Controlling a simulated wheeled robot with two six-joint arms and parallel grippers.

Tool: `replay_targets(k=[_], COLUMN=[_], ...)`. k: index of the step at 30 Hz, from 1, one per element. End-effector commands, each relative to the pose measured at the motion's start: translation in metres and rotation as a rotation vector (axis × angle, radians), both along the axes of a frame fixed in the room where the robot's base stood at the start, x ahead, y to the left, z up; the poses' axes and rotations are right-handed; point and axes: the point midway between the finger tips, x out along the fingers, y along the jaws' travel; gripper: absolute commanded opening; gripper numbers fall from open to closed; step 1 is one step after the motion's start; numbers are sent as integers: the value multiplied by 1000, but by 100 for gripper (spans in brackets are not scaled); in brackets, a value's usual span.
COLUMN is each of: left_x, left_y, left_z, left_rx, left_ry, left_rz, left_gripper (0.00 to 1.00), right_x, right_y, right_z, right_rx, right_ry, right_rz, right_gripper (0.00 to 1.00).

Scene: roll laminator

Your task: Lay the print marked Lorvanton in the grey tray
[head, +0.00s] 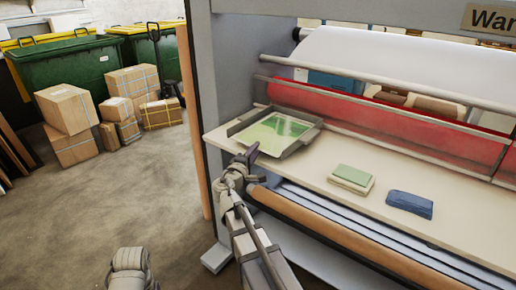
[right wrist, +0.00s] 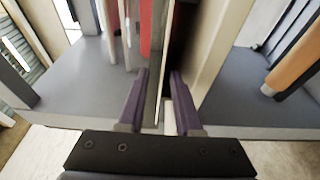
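A green print with a pale border (head: 271,133) lies flat, seemingly within the walls of the grey tray (head: 303,144) on the machine's cream bed. Its marking is too small to read. My right gripper (head: 250,154) is at the tray's front left corner, close to the print's near edge. In the right wrist view its purple fingers (right wrist: 158,98) stand apart, with a thin pale edge, likely the print's, between them; the fingers show a gap on its sides. My left gripper is out of view.
A green-and-cream block (head: 351,179) and a blue block (head: 409,204) lie on the bed right of the tray. A red sheet (head: 400,124) and metal bars run behind it. Cardboard boxes (head: 66,109) and green bins (head: 64,73) stand left; the floor between is clear.

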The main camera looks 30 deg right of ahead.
Motion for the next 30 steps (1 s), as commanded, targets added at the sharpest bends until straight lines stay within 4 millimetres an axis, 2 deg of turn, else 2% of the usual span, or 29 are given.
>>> replay_targets(k=[1, 6, 12, 18, 27, 30], left_x=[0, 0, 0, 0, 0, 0], left_y=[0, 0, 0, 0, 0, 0], left_z=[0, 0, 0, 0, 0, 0], left_rx=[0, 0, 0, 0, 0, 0], left_ry=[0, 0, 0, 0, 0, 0], left_rz=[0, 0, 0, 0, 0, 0], left_gripper=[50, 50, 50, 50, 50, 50], right_x=[-10, -32, -48, -55, -56, -59], right_y=[11, 39, 62, 72, 73, 77], right_z=[0, 0, 0, 0, -1, -9], right_rx=[0, 0, 0, 0, 2, 50], right_ry=[0, 0, 0, 0, 0, 3], right_rz=[5, 4, 2, 0, -1, -10], right_gripper=[33, 33, 33, 33, 33, 33])
